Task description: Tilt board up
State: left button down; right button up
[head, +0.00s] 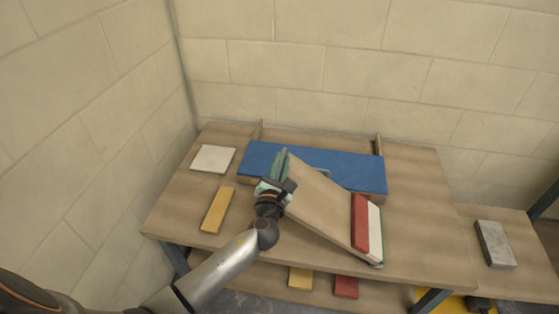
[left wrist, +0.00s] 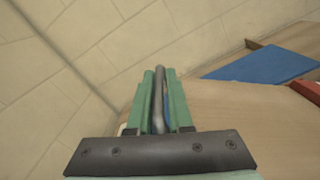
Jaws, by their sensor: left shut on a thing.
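A wooden board (head: 315,199) is on the workbench, its left end raised and its right end low near the front edge. It also shows in the left wrist view (left wrist: 225,115). My left gripper (head: 279,182) is at the board's raised left end. In the left wrist view its green fingers (left wrist: 160,100) are shut on a grey bar handle (left wrist: 158,100) at the board's end. A red block (head: 360,222) and a white block (head: 376,230) lie side by side at the board's low right end. My right gripper is not in view.
A long blue block (head: 345,169) lies behind the board on the workbench (head: 415,205). A white tile (head: 213,158) and a yellow block (head: 218,210) lie to the left. A grey block (head: 495,245) lies on a lower bench at right. Walls close the back and left.

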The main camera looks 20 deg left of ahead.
pick_arm(q)
jog(key=shift+w+a+r, duration=0.1)
jog(key=shift+w+r, duration=0.05)
jog(key=shift+r, duration=0.3)
jog(key=c, duration=1.1)
grip_release()
jog(key=shift+c, duration=0.2)
jog(key=shift+o, duration=1.3)
jog(key=shift+f, duration=0.25)
jog(key=shift+d, duration=0.2)
jog(key=v, duration=1.2)
jog(key=shift+s, duration=0.4)
